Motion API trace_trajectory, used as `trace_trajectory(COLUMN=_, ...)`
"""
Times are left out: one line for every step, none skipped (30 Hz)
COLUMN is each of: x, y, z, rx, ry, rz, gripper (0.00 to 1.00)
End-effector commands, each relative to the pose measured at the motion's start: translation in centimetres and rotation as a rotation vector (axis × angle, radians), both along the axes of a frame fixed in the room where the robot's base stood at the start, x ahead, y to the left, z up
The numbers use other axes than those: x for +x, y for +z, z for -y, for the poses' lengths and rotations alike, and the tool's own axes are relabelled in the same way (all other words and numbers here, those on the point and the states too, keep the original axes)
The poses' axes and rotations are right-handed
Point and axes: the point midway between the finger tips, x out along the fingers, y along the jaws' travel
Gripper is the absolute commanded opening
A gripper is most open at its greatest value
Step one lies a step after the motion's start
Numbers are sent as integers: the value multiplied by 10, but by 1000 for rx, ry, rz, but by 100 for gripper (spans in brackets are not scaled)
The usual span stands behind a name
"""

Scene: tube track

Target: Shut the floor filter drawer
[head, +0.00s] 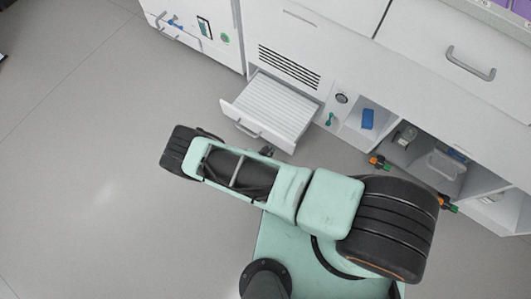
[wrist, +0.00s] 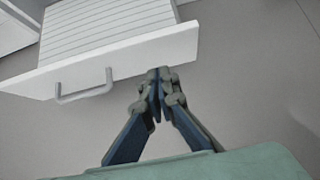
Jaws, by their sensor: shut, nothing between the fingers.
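The floor filter drawer (head: 272,105) is white with a ribbed white filter inside. It stands pulled out at floor level, below a black vent grille, in the head view. Its front panel carries a grey bar handle (head: 247,131). In the wrist view the drawer front (wrist: 125,58) runs across the upper left, with the handle (wrist: 84,88) on its left part. My gripper (wrist: 158,75) is shut and empty, its tips close to the right part of the drawer front. I cannot tell whether they touch it. In the head view my arm mostly hides the gripper.
The vent grille (head: 289,66) is in the white cabinet above the drawer. To the right are open low shelves holding a blue item (head: 368,119) and a clear container (head: 445,164). Another white cabinet (head: 205,25) stands to the left. Grey floor (head: 90,150) is free at the left.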

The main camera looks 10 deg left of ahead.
Motion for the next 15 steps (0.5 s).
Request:
trace_trajectory(x=7, y=-12, z=4, rx=-1, ry=-2, rz=0, gripper=0)
trace_trajectory(x=11, y=-17, z=6, rx=0, ry=-3, rz=0, gripper=0)
trace_trajectory(x=16, y=-22, z=8, rx=-1, ry=-2, rz=0, gripper=0)
trace_trajectory(x=20, y=-26, z=10, rx=-1, ry=-1, rz=1, gripper=0)
trace_trajectory(x=26, y=-21, z=11, rx=0, ry=-1, rz=2, gripper=0)
trace_trajectory(x=32, y=-20, z=13, rx=0, ry=-1, rz=1, gripper=0)
trace_trajectory(x=36, y=-20, z=15, rx=-1, ry=-2, rz=1, gripper=0)
trace_trajectory(x=40, y=-20, z=17, rx=-1, ry=-1, rz=1, gripper=0)
trace_trajectory(x=43, y=-20, z=18, rx=-2, ry=0, rz=0, gripper=0)
trace_trajectory(x=46, y=-20, z=19, rx=-1, ry=-1, rz=0, gripper=0)
trace_trajectory(x=48, y=-20, z=20, rx=0, ry=-1, rz=-1, gripper=0)
trace_trajectory(x=50, y=-20, z=21, rx=-1, ry=-2, rz=0, gripper=0)
trace_trajectory(x=52, y=-19, z=22, rx=0, ry=-1, rz=0, gripper=0)
trace_trajectory(x=53, y=-19, z=22, rx=0, ry=-1, rz=0, gripper=0)
trace_trajectory(x=54, y=-19, z=23, rx=0, ry=-1, rz=0, gripper=0)
